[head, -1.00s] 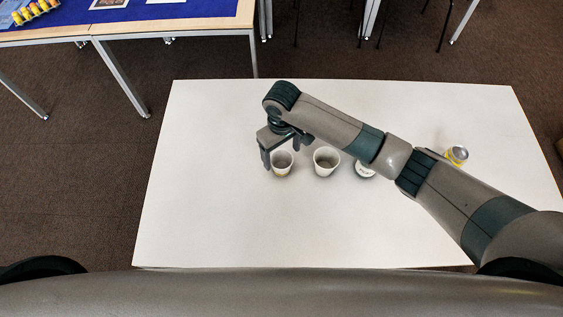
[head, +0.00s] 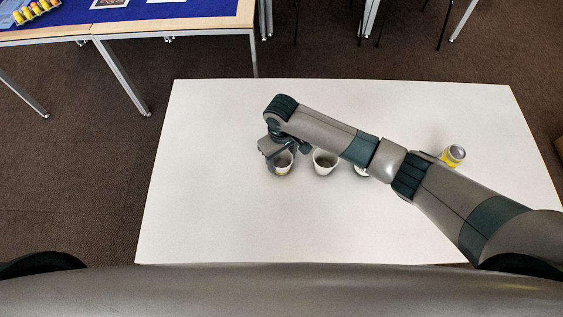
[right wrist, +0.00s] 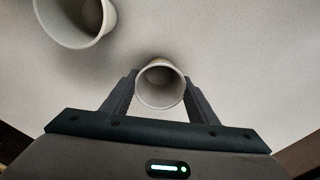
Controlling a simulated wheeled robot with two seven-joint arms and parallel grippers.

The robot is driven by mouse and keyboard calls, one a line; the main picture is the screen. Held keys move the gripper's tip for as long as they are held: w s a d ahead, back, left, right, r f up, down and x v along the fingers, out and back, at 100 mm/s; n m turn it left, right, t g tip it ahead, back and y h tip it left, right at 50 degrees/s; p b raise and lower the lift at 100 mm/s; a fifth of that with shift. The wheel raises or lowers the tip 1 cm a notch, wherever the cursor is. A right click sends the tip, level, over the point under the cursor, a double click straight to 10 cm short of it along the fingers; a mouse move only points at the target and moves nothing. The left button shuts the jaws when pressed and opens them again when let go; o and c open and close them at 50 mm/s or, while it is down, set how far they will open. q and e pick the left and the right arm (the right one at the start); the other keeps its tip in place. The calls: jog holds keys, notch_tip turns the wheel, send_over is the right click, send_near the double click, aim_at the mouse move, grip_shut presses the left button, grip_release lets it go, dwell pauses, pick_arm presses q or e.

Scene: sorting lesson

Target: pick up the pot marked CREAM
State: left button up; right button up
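A small white pot (head: 281,166) with a yellowish patch low on its side stands on the white table. It also shows in the right wrist view (right wrist: 160,88), between my fingers. No lettering is legible, so I cannot tell which pot says CREAM. My right gripper (head: 286,152) is lowered around this leftmost pot. Its fingers (right wrist: 160,92) lie on either side of the rim, spread and very close to the wall; firm contact is not visible. A second white pot (head: 325,162) stands just right. A third (head: 361,170) is mostly hidden by my right arm. My left gripper is not in view.
A yellow and grey container (head: 453,155) is at the table's right, beyond my arm. The white table (head: 210,215) is clear on its left and front. A blue-covered table (head: 150,22) stands behind at left.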

jog(key=shift+r, duration=0.15)
jog(key=shift+c, duration=0.2)
jog(key=shift+r+b, duration=0.3)
jog(key=shift+r, duration=0.2)
notch_tip(320, 180, up, 2)
jog(key=shift+r+b, duration=0.15)
jog(key=shift+b, duration=0.4)
jog(key=s+d+r+b, duration=0.2)
jog(key=s+d+r, duration=0.3)
jog(key=s, duration=0.5)
notch_tip(320, 180, up, 2)
jog(key=shift+s+d+r, duration=0.15)
jog(key=shift+s+r, duration=0.05)
jog(key=shift+r, duration=0.05)
jog(key=shift+d+f, duration=0.1)
